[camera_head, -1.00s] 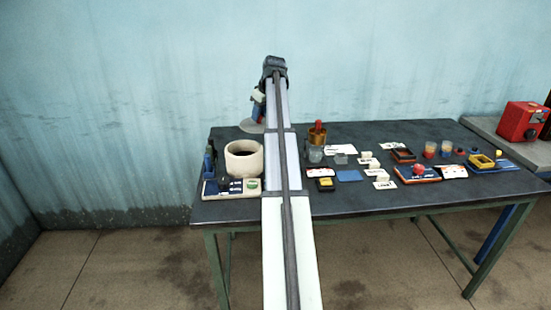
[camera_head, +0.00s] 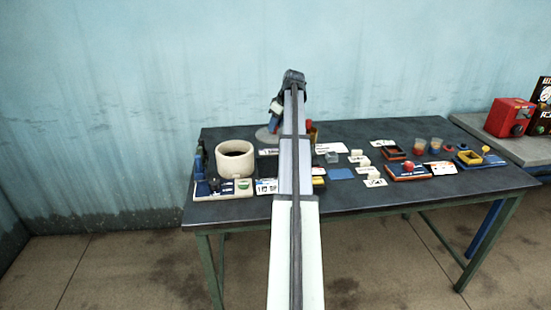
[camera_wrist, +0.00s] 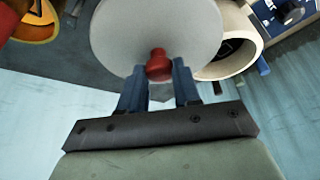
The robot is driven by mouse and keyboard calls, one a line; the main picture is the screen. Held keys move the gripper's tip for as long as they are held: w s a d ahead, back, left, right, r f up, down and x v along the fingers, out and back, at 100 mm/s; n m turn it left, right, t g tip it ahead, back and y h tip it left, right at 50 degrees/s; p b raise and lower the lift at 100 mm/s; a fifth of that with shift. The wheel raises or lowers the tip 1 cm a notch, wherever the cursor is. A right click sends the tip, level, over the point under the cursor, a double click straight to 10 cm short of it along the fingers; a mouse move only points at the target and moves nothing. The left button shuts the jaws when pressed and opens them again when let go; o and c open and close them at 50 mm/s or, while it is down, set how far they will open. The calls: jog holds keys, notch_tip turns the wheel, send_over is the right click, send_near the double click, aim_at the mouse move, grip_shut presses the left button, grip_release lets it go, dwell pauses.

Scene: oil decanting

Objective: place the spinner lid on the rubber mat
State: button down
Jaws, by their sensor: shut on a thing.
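The spinner lid is a pale grey disc (camera_wrist: 150,25) with a red knob (camera_wrist: 159,65). My gripper (camera_wrist: 161,78) is shut on the knob, and the disc stretches out beyond the fingers. In the head view only the left edge of the lid (camera_head: 264,133) shows, beside my gripper (camera_head: 275,120) near the table's back edge. A dark flat patch (camera_head: 267,164) right of the white pot (camera_head: 235,160) may be the rubber mat. My arm covers part of it, and I cannot tell its full outline.
The white pot stands on a pale board at the table's left end and shows in the wrist view (camera_wrist: 244,50). A labelled card (camera_head: 265,187) lies near the front edge. Small cups, white blocks, cards and trays (camera_head: 408,172) fill the right side.

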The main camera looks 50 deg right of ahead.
notch_tip(320, 180, down, 14)
dwell(0.6)
jog(key=shift+f, duration=0.15)
jog(key=c, duration=0.8)
grip_release()
jog(key=v, duration=1.2)
